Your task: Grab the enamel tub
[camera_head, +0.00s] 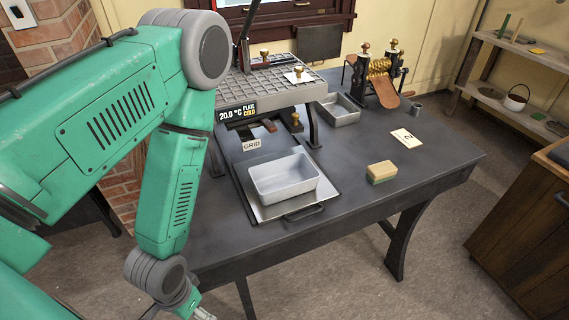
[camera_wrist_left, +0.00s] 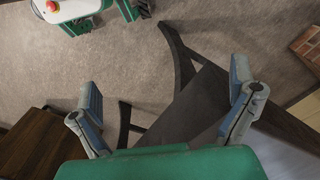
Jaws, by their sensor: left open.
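The enamel tub (camera_head: 283,178) is a pale grey, open rectangular tub, upright and looking empty. In the head view it sits on a flat metal tray (camera_head: 257,209) with a dark handle at its front, near the left part of the dark table. My left arm comes down at the left, and only a bit of my left gripper (camera_head: 204,314) shows at the bottom edge, apart from the tub and in front of the table. In the left wrist view my left gripper (camera_wrist_left: 166,84) is open, with nothing between its fingers. My right gripper is in neither view.
Behind the tub stands a grid-topped plate stand (camera_head: 266,95) with a temperature display. A smaller metal pan (camera_head: 338,110), a roller device (camera_head: 380,75), a sponge (camera_head: 381,171) and a number card (camera_head: 406,138) are also on the table. The table's front right is clear.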

